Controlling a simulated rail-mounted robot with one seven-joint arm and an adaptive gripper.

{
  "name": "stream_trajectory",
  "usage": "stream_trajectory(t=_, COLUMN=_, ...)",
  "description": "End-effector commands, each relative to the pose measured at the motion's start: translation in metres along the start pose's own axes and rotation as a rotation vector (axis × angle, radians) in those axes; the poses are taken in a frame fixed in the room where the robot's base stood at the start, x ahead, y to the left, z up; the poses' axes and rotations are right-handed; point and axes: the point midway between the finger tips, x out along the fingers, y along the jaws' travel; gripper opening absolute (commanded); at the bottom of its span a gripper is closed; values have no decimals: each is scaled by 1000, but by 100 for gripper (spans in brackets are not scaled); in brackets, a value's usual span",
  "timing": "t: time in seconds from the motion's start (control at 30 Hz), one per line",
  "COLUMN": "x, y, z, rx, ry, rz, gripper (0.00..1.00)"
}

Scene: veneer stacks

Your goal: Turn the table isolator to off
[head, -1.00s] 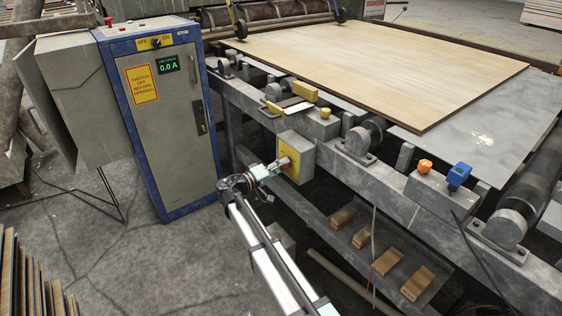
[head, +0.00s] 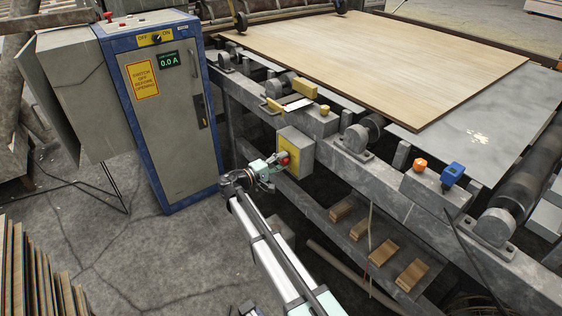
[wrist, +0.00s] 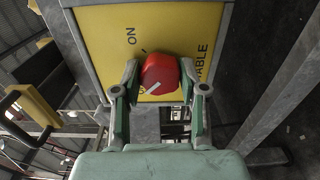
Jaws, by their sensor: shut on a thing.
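The table isolator (head: 295,146) is a grey box with a yellow face on the side of the machine frame. Its red knob (wrist: 160,73) has a white line on top, slanted in the wrist view. The word ON stands at the upper left of the yellow plate (wrist: 106,23), and TABLE runs up its right side. A label low on the left is mostly hidden behind a finger. My gripper (wrist: 161,88) is shut on the red knob, one finger on each side. In the head view my gripper (head: 275,165) reaches the isolator from the left.
A blue-edged cabinet (head: 168,120) with its own OFF/ON switch stands left of my arm. Its display reads 0.0 A. A veneer sheet (head: 390,65) lies on the table above. An orange button (head: 420,165) and a blue one (head: 453,173) sit on the frame. Wood blocks (head: 384,250) lie below.

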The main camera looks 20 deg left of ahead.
Motion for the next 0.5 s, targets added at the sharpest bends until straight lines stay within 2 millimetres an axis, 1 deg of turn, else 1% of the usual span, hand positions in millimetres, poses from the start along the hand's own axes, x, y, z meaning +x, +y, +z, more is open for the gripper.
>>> stream_trajectory(t=0.17, x=1, y=1, z=0, rx=-1, ry=-1, rz=2, gripper=8)
stream_trajectory(t=0.2, x=1, y=1, z=0, rx=-1, ry=-1, rz=2, gripper=49)
stream_trajectory(t=0.23, x=1, y=1, z=0, rx=-1, ry=-1, rz=2, gripper=60)
stream_trajectory(t=0.27, x=1, y=1, z=0, rx=-1, ry=-1, rz=2, gripper=68)
stream_trajectory(t=0.5, x=0, y=0, z=0, rx=0, ry=0, rz=1, gripper=68)
